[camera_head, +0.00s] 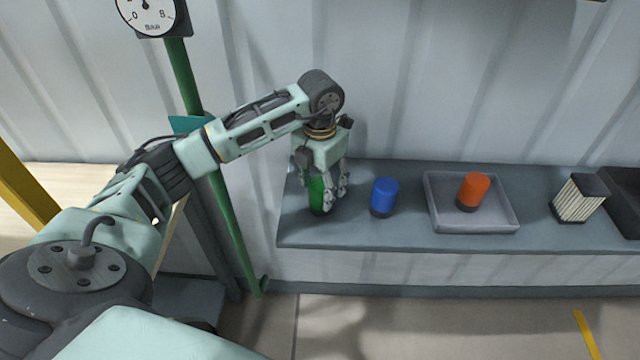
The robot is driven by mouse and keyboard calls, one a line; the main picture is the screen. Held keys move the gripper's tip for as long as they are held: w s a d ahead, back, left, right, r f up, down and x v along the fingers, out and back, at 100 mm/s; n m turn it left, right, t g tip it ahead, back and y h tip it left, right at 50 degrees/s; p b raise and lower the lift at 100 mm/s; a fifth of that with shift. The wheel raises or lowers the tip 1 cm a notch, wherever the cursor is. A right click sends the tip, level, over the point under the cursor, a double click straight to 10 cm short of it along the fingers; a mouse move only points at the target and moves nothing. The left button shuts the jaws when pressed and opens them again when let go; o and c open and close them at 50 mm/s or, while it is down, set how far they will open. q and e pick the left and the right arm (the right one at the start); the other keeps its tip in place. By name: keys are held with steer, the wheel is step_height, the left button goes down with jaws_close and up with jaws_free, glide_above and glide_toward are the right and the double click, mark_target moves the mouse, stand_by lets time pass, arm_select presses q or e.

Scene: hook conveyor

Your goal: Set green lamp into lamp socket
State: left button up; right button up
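The green lamp (316,193) stands upright at the left end of the grey shelf (400,234), its dark base on or just above the surface. My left gripper (325,190) points down at the lamp, with fingers in front of and beside it, hiding part of it. I cannot tell whether the fingers press on the lamp. I cannot make out a lamp socket in this view. My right gripper is not in view.
A blue lamp (384,196) stands close to the right of the gripper. A grey tray (436,212) holds an orange lamp (473,190). A ribbed block (578,199) stands farther right, near a dark bin (625,212). A green pole (232,225) with a gauge (150,16) rises left of the shelf.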

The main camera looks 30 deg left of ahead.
arm_select(q)
steer(key=shift+r, duration=0.4)
step_height(320, 180, up, 7)
steer(key=b, duration=0.3)
steer(key=shift+r, duration=2.3)
